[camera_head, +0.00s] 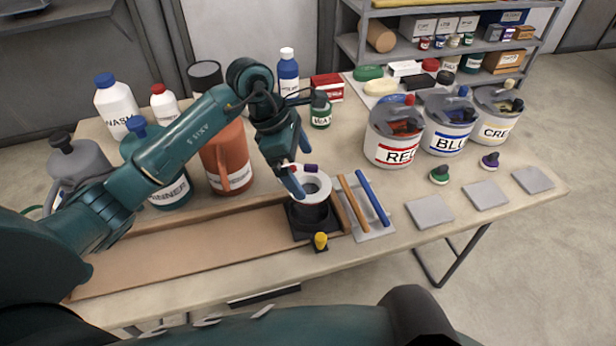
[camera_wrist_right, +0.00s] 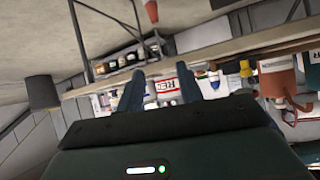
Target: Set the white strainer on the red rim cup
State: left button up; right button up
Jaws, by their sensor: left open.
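The white strainer (camera_head: 319,187) looks like a white ring with a dark centre and sits on a black square stand (camera_head: 299,224) near the table's front edge. My left gripper (camera_head: 297,168) is open at the strainer's back left rim. One finger overlaps the rim in the picture; I cannot tell whether it touches. The red rim cup (camera_head: 394,153), a white-and-grey container labelled RED, stands to the right, apart from the gripper, with dark and red items in its top. My right gripper (camera_wrist_right: 160,92) shows in the right wrist view with its fingers apart and nothing between them.
Containers labelled BLUE (camera_head: 446,139) and CRIE (camera_head: 494,129) stand right of the red cup. A grey tray (camera_head: 372,235) with orange and blue sticks lies beside the stand. An orange pitcher (camera_head: 228,160) and bottles stand left. Grey tiles (camera_head: 430,212) lie front right.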

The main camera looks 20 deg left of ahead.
pick_arm(q)
jog(key=v, duration=0.7)
pick_arm(e)
jog(key=shift+w+a+r, duration=0.15)
